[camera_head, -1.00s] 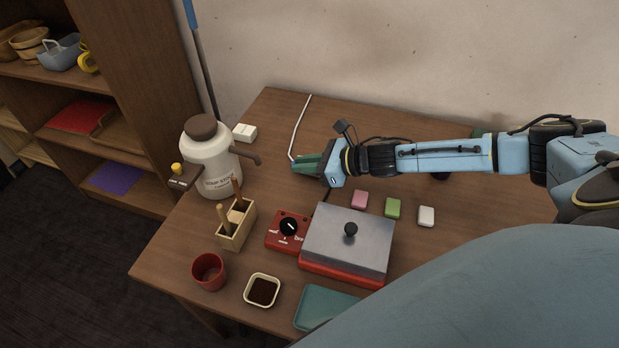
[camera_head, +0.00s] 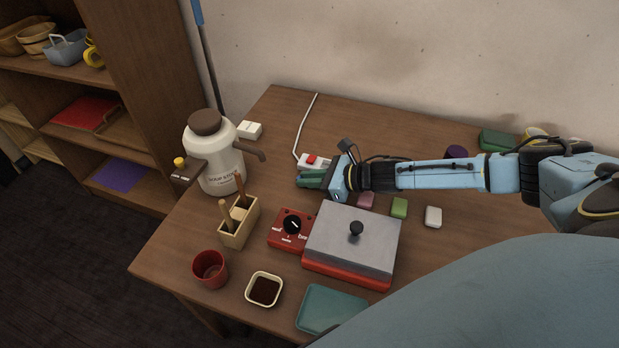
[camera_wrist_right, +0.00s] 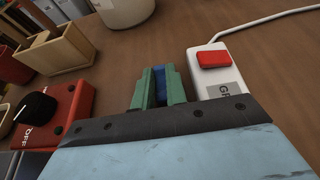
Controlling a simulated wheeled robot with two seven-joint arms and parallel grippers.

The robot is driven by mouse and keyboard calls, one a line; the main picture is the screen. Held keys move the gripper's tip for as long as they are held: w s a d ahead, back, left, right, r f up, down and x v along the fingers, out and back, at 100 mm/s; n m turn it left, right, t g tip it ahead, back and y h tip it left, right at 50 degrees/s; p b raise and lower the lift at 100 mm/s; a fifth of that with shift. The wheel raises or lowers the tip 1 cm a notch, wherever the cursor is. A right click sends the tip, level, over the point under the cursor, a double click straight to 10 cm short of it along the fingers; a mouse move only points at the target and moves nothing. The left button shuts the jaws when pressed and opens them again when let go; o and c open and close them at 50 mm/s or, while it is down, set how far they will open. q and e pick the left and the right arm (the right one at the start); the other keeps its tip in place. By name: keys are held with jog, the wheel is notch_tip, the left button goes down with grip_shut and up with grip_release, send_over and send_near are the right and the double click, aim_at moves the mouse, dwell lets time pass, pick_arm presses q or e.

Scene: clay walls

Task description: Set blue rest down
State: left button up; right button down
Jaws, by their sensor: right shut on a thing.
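The blue rest (camera_wrist_right: 160,82) shows as a small blue piece between the green fingers of my right gripper (camera_wrist_right: 158,88) in the wrist view. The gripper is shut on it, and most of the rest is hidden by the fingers. I cannot tell whether the rest touches the table. My left gripper is not in view.
A white power strip (camera_head: 318,160) with a red switch lies beside the right gripper. Around it are a red control box (camera_head: 288,230), a lidded press (camera_head: 350,238), a wooden holder (camera_head: 239,222) and a white urn (camera_head: 212,160). Pink, green and white blocks lie behind the press.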

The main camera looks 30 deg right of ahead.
jog(key=c, duration=1.4)
grip_release()
jog(key=shift+r, duration=0.15)
